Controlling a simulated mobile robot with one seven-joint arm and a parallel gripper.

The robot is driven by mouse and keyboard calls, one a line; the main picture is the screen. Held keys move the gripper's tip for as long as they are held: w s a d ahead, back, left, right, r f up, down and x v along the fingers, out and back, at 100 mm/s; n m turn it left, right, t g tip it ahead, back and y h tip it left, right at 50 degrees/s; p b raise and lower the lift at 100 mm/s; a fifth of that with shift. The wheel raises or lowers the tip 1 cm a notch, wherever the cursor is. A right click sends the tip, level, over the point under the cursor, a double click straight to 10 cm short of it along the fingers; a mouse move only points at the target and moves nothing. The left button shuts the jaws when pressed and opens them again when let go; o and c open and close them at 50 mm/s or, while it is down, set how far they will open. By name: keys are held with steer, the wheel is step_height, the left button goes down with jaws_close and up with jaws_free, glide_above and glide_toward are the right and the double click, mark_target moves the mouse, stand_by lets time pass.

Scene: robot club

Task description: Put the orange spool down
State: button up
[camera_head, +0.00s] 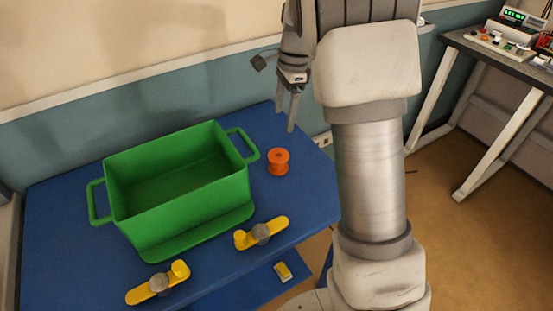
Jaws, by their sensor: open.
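The orange spool (279,162) stands upright on the blue table (308,185), to the right of the green crate and apart from it. My gripper (285,114) is above and behind the spool in the picture, its fingers pointing down. It is open and empty, and a clear gap shows between its fingertips and the spool.
An empty green crate (180,219) with side handles fills the table's middle. Two yellow parts with grey knobs, a left one (140,294) and a right one (279,224), lie at the front. A yellow block (283,271) lies lower down. A workbench (515,55) stands at right.

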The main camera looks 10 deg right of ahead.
mark_target(278, 155)
steer(key=f, duration=0.3)
steer(key=a+f+b, duration=0.1)
steer(key=f, duration=0.3)
steer(key=f+b, duration=0.1)
steer(key=f, duration=0.2)
steer(key=shift+s+a+f, duration=0.1)
steer(key=shift+a+f, duration=0.05)
steer(key=shift+f, duration=0.15)
steer(key=shift+a+f+b, duration=0.1)
steer(key=shift+f+b, duration=0.55)
steer(key=shift+f, duration=2.05)
steer(key=shift+c, duration=0.4)
steer(key=c, duration=1.3)
steer(key=shift+r, duration=0.75)
step_height(278, 155, up, 3)
steer(key=shift+f+p, duration=0.1)
steer(key=shift+p, duration=0.5)
steer(key=s+d+r, duration=0.1)
steer(key=d+r, duration=0.1)
steer(key=d, duration=0.1)
steer(key=s+d+r+p, duration=0.1)
steer(key=s+d+r, duration=0.1)
steer(key=d, duration=0.2)
steer(key=s+d+r, duration=0.2)
steer(key=d+r, duration=0.1)
steer(key=shift+d+p, duration=0.15)
steer(key=shift+p, duration=0.2)
